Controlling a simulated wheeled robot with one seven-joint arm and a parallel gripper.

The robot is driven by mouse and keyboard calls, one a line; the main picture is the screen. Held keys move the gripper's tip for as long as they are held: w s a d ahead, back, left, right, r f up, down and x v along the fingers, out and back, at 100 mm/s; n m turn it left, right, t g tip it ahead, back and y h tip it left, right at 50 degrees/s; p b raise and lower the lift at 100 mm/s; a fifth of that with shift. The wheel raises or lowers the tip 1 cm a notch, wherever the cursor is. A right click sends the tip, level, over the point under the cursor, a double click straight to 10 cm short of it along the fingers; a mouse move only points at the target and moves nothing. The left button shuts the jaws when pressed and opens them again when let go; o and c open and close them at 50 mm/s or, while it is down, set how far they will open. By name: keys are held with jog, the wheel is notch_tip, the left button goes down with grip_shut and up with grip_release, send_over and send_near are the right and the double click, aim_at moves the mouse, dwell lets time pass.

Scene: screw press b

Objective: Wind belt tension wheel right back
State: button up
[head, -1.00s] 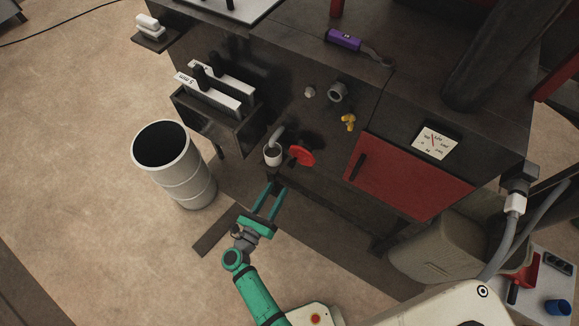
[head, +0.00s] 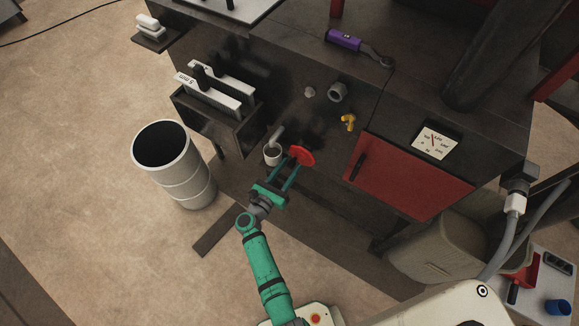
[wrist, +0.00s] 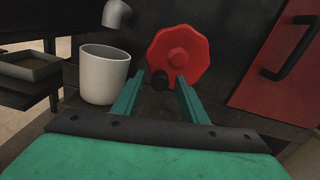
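The red wheel (head: 302,156) is mounted on the dark front face of the machine. In the wrist view the wheel (wrist: 178,56) is a faceted red disc with a raised hub and a dark knob (wrist: 160,80) at its lower left edge. My gripper (head: 289,166) is at the wheel's near lower side. In the wrist view the fingers of my gripper (wrist: 160,84) are apart, one on each side of the dark knob, with nothing visibly clamped. Whether a finger touches the wheel or knob, I cannot tell.
A white cup (wrist: 104,74) stands just left of my left finger, under a grey spout (wrist: 117,13). A yellow valve (head: 348,122) and a red door with a dark handle (head: 410,178) are to the right. A white barrel (head: 176,165) stands on the floor at left.

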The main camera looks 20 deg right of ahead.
jog(key=shift+w+d, duration=0.25)
jog(key=shift+d, duration=0.05)
jog(key=shift+c, duration=0.6)
grip_shut()
jog(key=shift+s, duration=0.1)
